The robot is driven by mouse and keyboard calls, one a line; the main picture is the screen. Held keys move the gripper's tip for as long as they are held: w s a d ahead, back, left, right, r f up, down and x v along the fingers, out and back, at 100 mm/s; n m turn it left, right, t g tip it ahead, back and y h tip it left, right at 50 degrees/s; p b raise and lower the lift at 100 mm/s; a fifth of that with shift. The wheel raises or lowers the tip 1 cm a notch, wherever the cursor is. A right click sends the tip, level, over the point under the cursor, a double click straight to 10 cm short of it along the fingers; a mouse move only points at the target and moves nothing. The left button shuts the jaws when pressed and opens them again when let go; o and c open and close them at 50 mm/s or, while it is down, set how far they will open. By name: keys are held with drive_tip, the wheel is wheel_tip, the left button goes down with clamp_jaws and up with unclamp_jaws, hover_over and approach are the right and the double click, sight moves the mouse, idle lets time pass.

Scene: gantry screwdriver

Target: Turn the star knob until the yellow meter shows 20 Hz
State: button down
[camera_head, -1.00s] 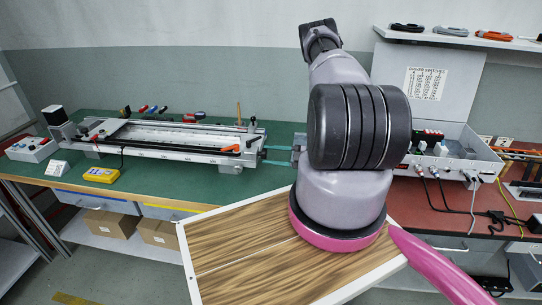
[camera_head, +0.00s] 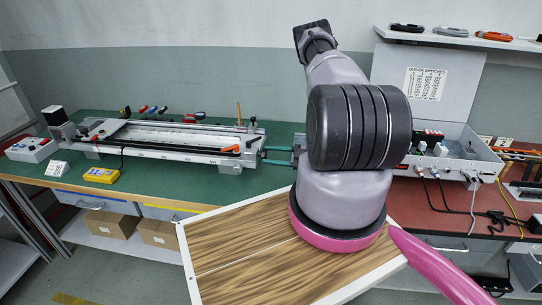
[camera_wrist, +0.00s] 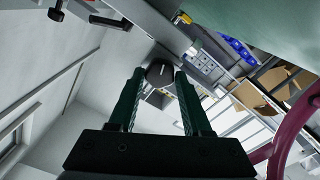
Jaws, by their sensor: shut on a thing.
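The yellow meter (camera_head: 101,175) lies on the green bench top in front of the gantry rig's left part; its reading is too small to make out. The gantry rig (camera_head: 170,138) stands along the bench. My gripper (camera_head: 264,156) reaches in from the right at the rig's right end. In the wrist view its two green fingers (camera_wrist: 160,75) are shut on a dark round knob with a white line, the star knob (camera_wrist: 160,70). The knob is hard to make out in the head view.
A grey control box (camera_head: 455,160) with cables stands on the red bench at the right. Several hand tools (camera_head: 150,109) lie behind the rig. A white box (camera_head: 32,149) stands at its left end. My arm hides the bench's middle.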

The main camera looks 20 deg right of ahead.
drive_tip(key=shift+d, duration=0.1)
drive_tip(key=shift+c, duration=1.7)
unclamp_jaws()
drive_tip(key=v, duration=1)
drive_tip(key=shift+s+d, duration=0.3)
